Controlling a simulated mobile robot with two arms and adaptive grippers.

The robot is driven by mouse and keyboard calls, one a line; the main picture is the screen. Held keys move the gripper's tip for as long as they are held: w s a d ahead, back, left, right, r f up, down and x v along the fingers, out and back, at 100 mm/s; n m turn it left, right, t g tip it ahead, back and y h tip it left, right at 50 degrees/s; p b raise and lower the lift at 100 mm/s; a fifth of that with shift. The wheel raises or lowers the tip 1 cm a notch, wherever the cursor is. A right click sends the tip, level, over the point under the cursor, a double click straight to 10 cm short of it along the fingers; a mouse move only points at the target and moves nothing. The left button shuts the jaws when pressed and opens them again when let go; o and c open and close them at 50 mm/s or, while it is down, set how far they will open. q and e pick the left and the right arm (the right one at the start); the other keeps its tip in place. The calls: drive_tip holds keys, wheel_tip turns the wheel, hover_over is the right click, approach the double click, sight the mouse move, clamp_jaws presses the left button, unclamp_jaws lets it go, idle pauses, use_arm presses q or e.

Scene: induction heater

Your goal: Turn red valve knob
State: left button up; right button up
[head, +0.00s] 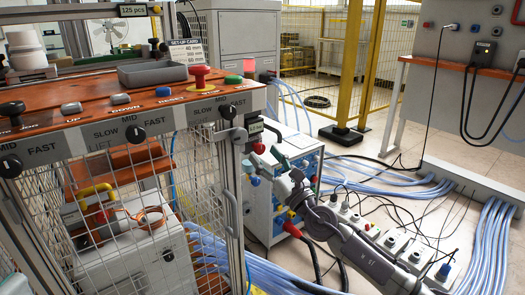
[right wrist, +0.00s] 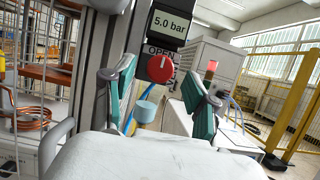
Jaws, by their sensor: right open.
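The red valve knob (right wrist: 160,68) has a white mark pointing up and sits below a grey display reading 5.0 bar (right wrist: 168,25) and an OPEN label. In the head view the red knob (head: 258,148) is small, on the post at the panel's right end. My right gripper (head: 265,159) is open in front of the post. In the right wrist view its two teal-padded fingers (right wrist: 159,84) stand either side of the knob in the picture, with gaps on both sides. Contact is not visible. My left gripper is not in view.
A light blue cylindrical part (right wrist: 145,110) sits below the red knob. The wooden control panel (head: 150,98) with its mesh guard is to the left. A white cabinet (head: 290,160) stands behind the gripper; bundles of blue hoses (head: 380,175) lie on the floor.

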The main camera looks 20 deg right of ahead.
drive_tip(key=shift+x, duration=1)
clamp_jaws()
